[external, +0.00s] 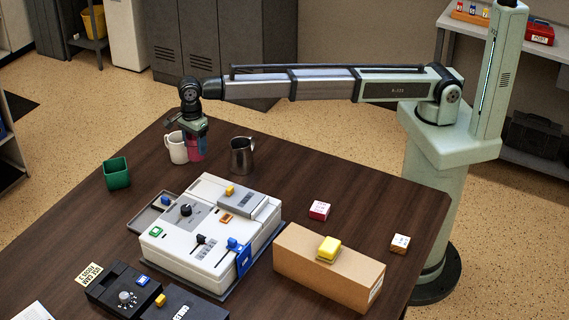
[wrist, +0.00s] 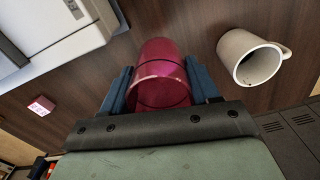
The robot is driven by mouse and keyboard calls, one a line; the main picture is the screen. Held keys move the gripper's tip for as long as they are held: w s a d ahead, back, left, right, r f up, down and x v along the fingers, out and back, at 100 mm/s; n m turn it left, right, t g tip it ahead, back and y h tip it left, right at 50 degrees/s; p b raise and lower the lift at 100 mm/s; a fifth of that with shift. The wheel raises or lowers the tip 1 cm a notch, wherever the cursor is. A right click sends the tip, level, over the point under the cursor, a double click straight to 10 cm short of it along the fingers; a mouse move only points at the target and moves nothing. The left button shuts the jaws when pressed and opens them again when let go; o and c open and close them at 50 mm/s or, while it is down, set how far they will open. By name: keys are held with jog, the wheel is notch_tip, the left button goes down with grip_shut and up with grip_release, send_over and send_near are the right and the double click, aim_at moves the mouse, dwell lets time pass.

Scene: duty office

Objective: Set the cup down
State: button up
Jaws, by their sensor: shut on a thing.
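A translucent pink-red cup (external: 197,150) is between the fingers of my gripper (external: 193,132) near the far edge of the table. In the wrist view the cup (wrist: 160,70) sits between the two blue fingers, one on each side, and my gripper (wrist: 163,88) is shut on it. The frames do not show clearly whether its base touches the table. The gripper hides part of the cup.
A white mug (external: 176,148) stands close beside the cup, and a metal pitcher (external: 242,156) stands to its right. A white control console (external: 200,215) lies nearer the camera. Bare table (external: 150,172) shows between.

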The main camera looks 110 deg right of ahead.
notch_tip(320, 180, up, 4)
jog(key=shift+s+a+r, duration=0.15)
jog(key=s+a+n, duration=0.1)
jog(key=s+a, duration=0.8)
jog(key=s, duration=0.4)
jog(key=s+a+n, duration=0.1)
jog(key=s+a, duration=0.7)
jog(key=s, duration=0.5)
jog(key=shift+w+a+f, duration=0.1)
jog(key=shift+f, duration=3.75)
jog(key=shift+a+f, duration=0.1)
jog(key=shift+f, duration=3.7)
jog(key=shift+f, duration=0.1)
jog(key=o, duration=1)
jog(key=shift+o, duration=0.2)
